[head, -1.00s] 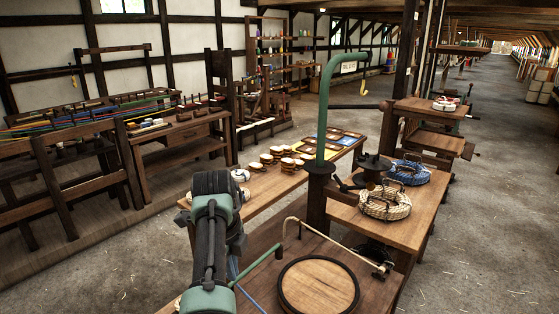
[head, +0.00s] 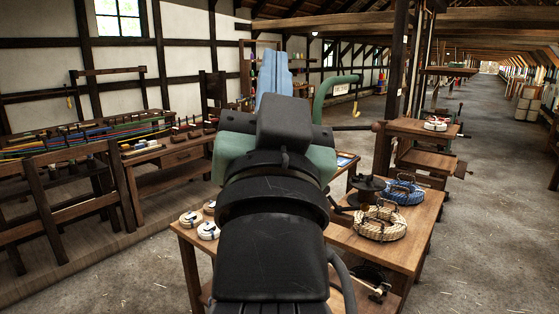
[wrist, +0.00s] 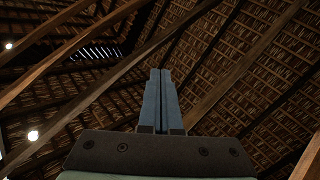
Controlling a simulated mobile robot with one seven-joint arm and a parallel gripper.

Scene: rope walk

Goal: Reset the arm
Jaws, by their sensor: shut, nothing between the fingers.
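My gripper shows in the wrist view (wrist: 161,75) with its two blue fingers side by side, shut and empty, pointing up toward the roof. In the head view the blue fingers (head: 274,70) stand above my raised arm, which fills the middle of the picture. My gripper touches nothing that I can see. My arm hides much of the tables behind it.
A wooden table (head: 410,250) bears a cream rope coil (head: 380,223) and a blue rope coil (head: 404,192). A green crane-like post (head: 321,103) stands behind my arm. Benches with coloured ropes (head: 90,132) line the left. The floor at right (head: 500,230) is clear.

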